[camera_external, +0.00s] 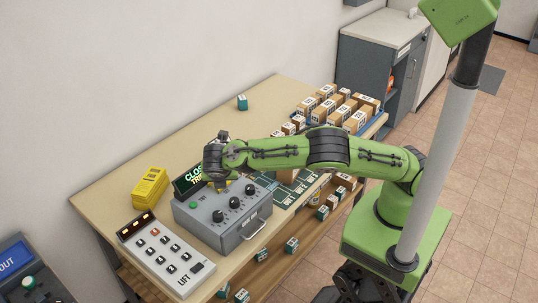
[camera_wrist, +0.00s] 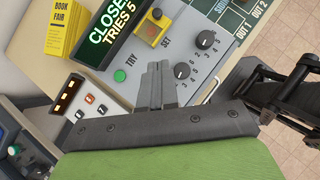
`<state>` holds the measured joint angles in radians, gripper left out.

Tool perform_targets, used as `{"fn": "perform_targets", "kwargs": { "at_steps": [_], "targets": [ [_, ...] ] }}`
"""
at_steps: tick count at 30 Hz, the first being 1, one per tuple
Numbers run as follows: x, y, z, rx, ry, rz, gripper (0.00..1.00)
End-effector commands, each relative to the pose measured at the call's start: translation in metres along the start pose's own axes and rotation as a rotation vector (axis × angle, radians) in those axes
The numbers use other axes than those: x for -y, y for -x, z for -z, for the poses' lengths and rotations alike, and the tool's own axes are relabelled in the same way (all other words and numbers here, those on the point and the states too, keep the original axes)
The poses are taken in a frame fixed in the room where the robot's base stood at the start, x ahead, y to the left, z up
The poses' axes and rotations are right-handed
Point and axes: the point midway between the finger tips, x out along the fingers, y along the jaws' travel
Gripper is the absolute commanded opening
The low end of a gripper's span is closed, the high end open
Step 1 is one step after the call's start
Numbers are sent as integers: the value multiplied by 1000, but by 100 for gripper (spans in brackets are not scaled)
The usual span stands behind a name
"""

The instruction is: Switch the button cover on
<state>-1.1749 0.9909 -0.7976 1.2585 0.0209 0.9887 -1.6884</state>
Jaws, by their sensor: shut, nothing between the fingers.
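A small yellow box (camera_wrist: 151,30) with a dark, reddish top part sits on the grey control box (camera_external: 232,235), beside the SET marking, in the wrist view. I take it for the button cover; whether its lid is up or down is too small to tell. In the external view, my gripper (camera_external: 219,178) is above the back of the control box and partly hides the yellow box. In the wrist view, my gripper (camera_wrist: 159,66) has its fingers together and empty, apart from the yellow box in the picture. A green TRY button (camera_wrist: 119,76) is left of the fingers.
Several black knobs (camera_external: 234,202) stand on the control box. A lit CLOSED display (camera_external: 190,180) stands behind it. A LIFT panel (camera_external: 165,256) and a yellow book stack (camera_external: 149,188) are left. Parcels (camera_external: 340,108) crowd the table's right end. The back of the table is mostly clear.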

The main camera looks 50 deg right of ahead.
Motion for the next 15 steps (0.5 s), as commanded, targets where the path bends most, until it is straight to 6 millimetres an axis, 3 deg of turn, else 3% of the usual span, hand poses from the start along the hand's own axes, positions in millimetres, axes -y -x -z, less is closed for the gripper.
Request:
{"fn": "perform_targets", "kwargs": {
  "at_steps": [13, 15],
  "targets": [
    [2, -97, 0, -1, -2, 7, 0],
    [2, -106, -10, -1, -4, 4, 0]
  ]
}}
